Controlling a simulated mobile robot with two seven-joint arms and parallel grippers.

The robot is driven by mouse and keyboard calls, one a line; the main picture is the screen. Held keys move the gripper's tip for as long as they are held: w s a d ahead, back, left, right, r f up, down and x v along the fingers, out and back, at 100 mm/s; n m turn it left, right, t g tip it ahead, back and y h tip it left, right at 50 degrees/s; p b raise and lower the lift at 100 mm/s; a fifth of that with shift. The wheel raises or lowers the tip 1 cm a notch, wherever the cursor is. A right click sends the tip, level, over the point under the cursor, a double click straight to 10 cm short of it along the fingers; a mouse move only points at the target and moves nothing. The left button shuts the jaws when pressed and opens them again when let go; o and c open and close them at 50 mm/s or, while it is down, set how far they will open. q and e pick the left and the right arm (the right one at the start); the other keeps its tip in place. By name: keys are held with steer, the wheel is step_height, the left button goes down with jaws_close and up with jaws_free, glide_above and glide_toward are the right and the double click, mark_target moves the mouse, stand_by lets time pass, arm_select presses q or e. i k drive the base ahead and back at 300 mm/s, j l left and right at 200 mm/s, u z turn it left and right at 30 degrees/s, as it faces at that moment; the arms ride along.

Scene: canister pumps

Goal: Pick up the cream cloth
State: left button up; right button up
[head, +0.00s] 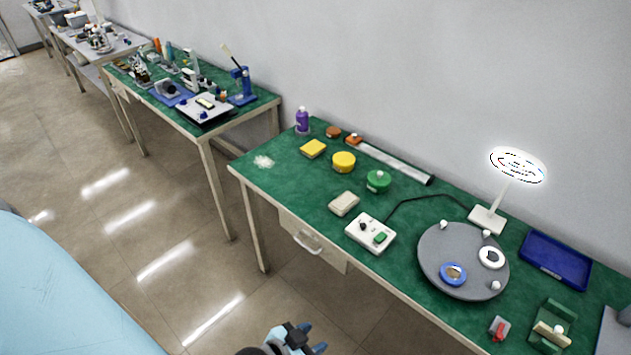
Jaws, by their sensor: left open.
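The cream cloth (344,203) looks like a small, folded, rounded block. It lies on the green top of the near bench (290,185), just behind the white control box (370,233). My left gripper (313,338) is at the bottom edge of the head view, with its blue fingertips apart and nothing between them. It is in front of the bench, below and well apart from the cloth. My right gripper is not in view.
A green round tin (378,181), a yellow round tin (344,162) and a yellow block (313,148) stand behind the cloth. A drawer handle (307,243) sticks out below the bench edge.

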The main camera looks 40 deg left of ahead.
mark_target(341, 205)
steer(key=u, duration=0.85)
